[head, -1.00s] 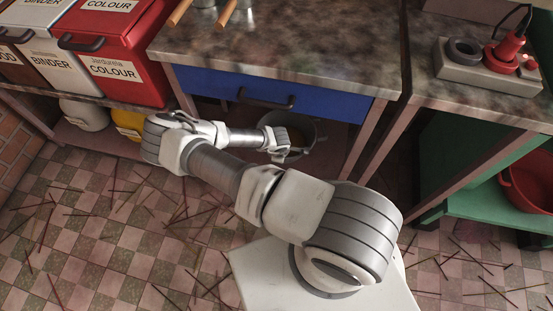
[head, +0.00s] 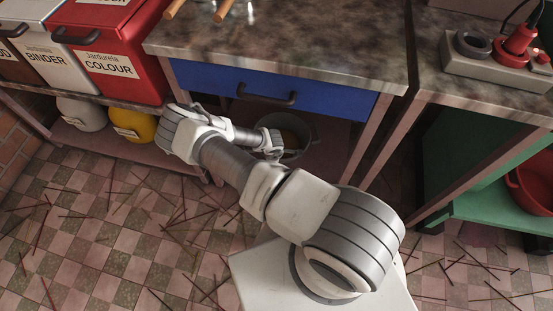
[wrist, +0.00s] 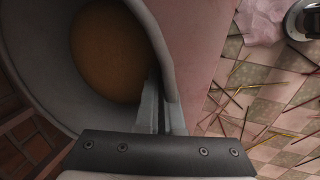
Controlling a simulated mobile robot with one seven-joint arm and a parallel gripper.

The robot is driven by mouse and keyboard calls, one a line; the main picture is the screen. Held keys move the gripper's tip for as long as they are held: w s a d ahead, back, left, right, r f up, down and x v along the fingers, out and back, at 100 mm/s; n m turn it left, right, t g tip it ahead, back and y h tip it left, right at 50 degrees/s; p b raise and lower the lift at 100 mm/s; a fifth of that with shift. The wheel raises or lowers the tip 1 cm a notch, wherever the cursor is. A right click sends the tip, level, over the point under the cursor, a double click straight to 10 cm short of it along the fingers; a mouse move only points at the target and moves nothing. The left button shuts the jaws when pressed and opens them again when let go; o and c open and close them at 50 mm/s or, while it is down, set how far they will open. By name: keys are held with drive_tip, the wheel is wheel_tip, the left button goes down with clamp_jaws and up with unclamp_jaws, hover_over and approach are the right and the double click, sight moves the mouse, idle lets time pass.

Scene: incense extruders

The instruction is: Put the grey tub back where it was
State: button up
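The grey tub (head: 309,133) is under the blue drawer of the workbench, open side up, with orange-brown contents (wrist: 112,48). In the wrist view its grey wall (wrist: 30,50) fills the left and top. My gripper (wrist: 160,95) is at the tub's near rim, with its fingers closed together on the tub's wall. In the head view my gripper (head: 274,146) is at the tub's left side, and my arm hides part of the tub. A pink surface (wrist: 198,50) lies beside the tub; I cannot tell if the tub rests on it.
The blue drawer (head: 220,82) and bench legs frame the space around the tub. A yellow tub (head: 135,124) and a whitish tub (head: 82,113) stand on the low shelf at left. Incense sticks litter the tiled floor (head: 110,240). A green shelf unit (head: 480,205) stands at right.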

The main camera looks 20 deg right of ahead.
drive_tip(key=o, duration=0.4)
drive_tip(key=shift+r, duration=0.15)
drive_tip(key=p+v, duration=0.4)
drive_tip(key=v, duration=0.8)
